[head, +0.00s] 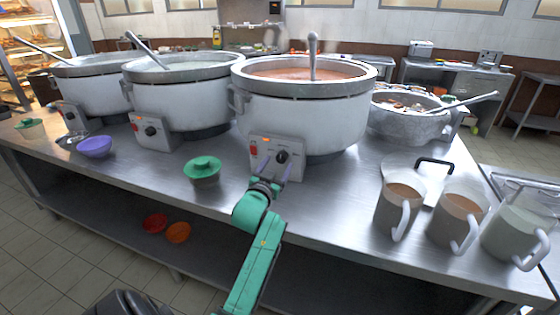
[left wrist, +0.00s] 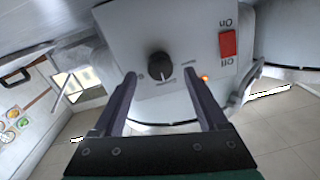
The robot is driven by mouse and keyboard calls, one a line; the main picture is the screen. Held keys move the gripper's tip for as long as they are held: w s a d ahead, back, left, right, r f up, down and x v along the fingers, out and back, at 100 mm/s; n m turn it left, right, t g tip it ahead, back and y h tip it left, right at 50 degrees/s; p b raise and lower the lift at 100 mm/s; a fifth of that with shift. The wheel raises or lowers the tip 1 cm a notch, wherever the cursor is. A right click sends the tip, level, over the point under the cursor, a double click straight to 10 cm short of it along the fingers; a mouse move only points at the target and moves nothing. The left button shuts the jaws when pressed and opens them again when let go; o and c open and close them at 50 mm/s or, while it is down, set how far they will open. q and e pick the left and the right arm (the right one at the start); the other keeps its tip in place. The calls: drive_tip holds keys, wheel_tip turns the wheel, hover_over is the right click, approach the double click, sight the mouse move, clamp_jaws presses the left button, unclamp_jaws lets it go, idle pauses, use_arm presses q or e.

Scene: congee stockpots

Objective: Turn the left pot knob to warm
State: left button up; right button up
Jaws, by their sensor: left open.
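Three large white pots stand in a row on the steel counter: a far-left pot (head: 92,92), a middle pot (head: 180,100) and the nearest pot (head: 302,122). Each has a front control box with a dark knob. My left gripper (head: 279,166) is at the nearest pot's box, open around the line of its black knob (head: 282,156). In the left wrist view the knob (left wrist: 159,65) appears between the open fingertips (left wrist: 160,76), with no visible contact. A red switch (left wrist: 228,43) and a lit orange lamp (left wrist: 204,78) sit beside it. My right gripper is out of view.
Several handled jugs (head: 398,212) stand at the right. A grey pot (head: 405,122) with a ladle is behind them. Red and orange bowls (head: 178,232) lie on the lower shelf.

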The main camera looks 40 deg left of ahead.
sight(282, 157)
use_arm(q)
drive_tip(key=shift+x, duration=0.8)
drive_tip(key=shift+w+a, duration=0.2)
drive_tip(key=shift+w, duration=0.25)
clamp_jaws()
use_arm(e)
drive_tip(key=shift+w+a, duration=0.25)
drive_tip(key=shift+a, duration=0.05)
use_arm(q)
drive_tip(key=shift+r, duration=0.1)
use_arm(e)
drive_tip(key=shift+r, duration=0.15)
